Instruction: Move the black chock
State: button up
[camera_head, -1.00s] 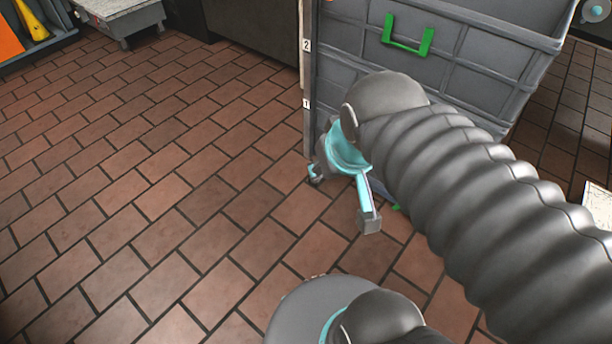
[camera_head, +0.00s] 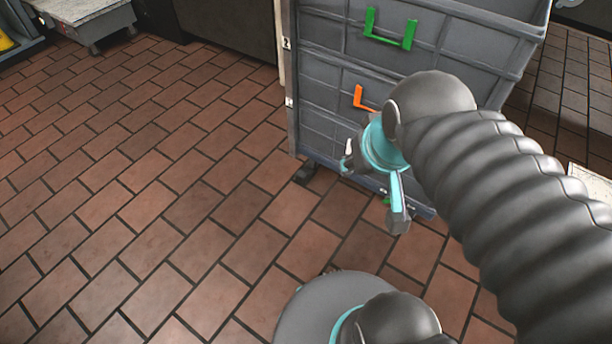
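A small black chock (camera_head: 306,173) lies on the floor at the lower left corner of the grey bin (camera_head: 325,95), apparently against or just under its edge. I cannot tell whether it touches a wheel. My gripper (camera_head: 373,192) is to the right of the chock and apart from it, in front of the bin's lower face. Its fingers are spread open with nothing between them. My arm hides part of the bin's front.
The bin has a green handle (camera_head: 390,30) and an orange handle (camera_head: 364,99). A grey cart (camera_head: 90,22) stands at the top left. The brown tiled floor left of the bin is clear. A white sheet or panel (camera_head: 592,183) shows at the right edge.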

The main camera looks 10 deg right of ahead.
aim_at(303, 177)
jog(key=k, duration=0.65)
jog(key=z, duration=0.45)
jog(key=i, duration=1.35)
jog(key=z, duration=0.3)
